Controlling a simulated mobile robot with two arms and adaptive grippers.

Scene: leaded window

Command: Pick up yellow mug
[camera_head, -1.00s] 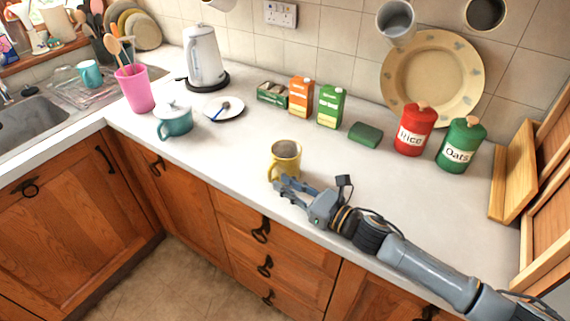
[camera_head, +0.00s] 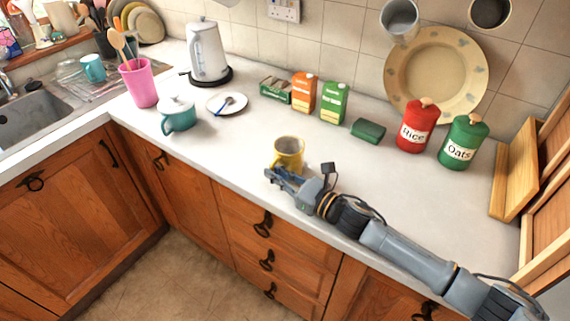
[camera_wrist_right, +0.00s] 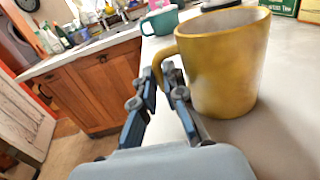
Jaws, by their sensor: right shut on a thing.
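The yellow mug (camera_head: 290,149) stands upright on the white worktop near its front edge. It is large in the right wrist view (camera_wrist_right: 222,68), with its handle on the left side. My right gripper (camera_head: 273,174) is low at the mug's front left side. In the right wrist view, its two blue-padded fingers (camera_wrist_right: 164,84) are on either side of the lower handle, shut on it. The mug's body is outside the fingers. My left gripper is not in view.
The teal lidded pot (camera_head: 178,115) and white plate (camera_head: 227,103) are left of the mug. A green block (camera_head: 368,130), the Rice canister (camera_head: 416,128) and the Oats canister (camera_head: 463,145) stand behind and right. The worktop's front edge (camera_head: 245,185) is close to the gripper.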

